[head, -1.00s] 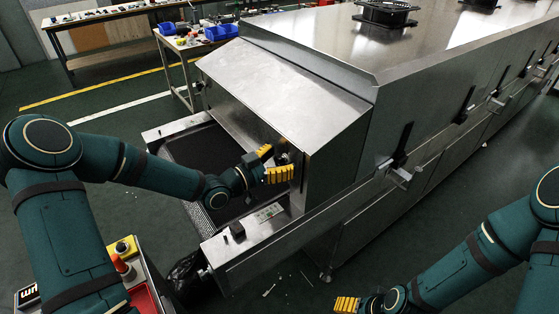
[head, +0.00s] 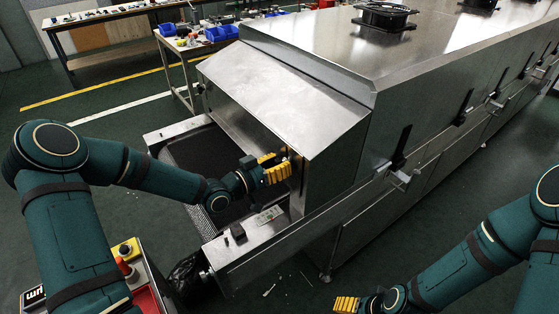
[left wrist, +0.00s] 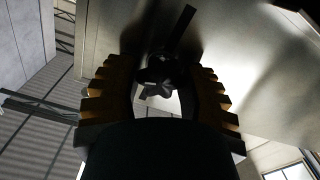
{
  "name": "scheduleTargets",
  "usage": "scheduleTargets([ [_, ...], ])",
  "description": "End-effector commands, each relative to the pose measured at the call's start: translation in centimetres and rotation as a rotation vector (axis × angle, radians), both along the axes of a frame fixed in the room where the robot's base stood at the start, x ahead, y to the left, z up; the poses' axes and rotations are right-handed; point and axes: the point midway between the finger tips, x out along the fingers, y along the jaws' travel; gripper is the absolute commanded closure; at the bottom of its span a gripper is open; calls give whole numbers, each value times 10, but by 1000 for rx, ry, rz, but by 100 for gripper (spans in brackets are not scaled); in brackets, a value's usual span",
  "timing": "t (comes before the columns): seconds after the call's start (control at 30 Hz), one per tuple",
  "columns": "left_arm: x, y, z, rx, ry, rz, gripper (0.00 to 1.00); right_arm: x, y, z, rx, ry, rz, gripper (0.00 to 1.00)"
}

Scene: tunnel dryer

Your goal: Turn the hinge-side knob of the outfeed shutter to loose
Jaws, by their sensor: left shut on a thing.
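In the left wrist view a dark lobed knob (left wrist: 160,78) sits between the two yellow fingers of my left gripper (left wrist: 158,90). A dark bar (left wrist: 182,25) shows beside the knob, angled up and right. A metal panel (left wrist: 260,75) lies behind it. In the head view my left gripper (head: 274,168) is shut on the knob at the right end of the dryer's outfeed opening; the fingers hide the knob there. The shutter panel (head: 232,108) under the hood is in shadow. My right gripper (head: 346,304) is low at the bottom edge, away from the dryer; its finger gap is unclear.
The sloped metal hood (head: 290,90) rises just above my left gripper. The dark conveyor belt (head: 190,155) lies below. A small black box (head: 237,231) sits on the metal side rail. A cart with a red top (head: 144,300) stands at lower left.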

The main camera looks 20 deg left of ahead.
Motion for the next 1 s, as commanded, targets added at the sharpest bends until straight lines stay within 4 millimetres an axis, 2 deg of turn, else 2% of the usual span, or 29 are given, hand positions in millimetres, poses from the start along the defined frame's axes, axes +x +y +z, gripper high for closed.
scheduleTargets([
  [0.03, 0, 0, 2, -36, 29, 0, 94, -1, 0, 6, 0, 2, 1, 27],
  [0.4, 1, 1, 1, -314, 246, 0, 94, -2, 0, 27, 1, 6, 0, 27],
  [1.0, 1, 2, -2, -764, 596, 1, 94, 6, -1, 50, -3, -12, -14, 27],
])
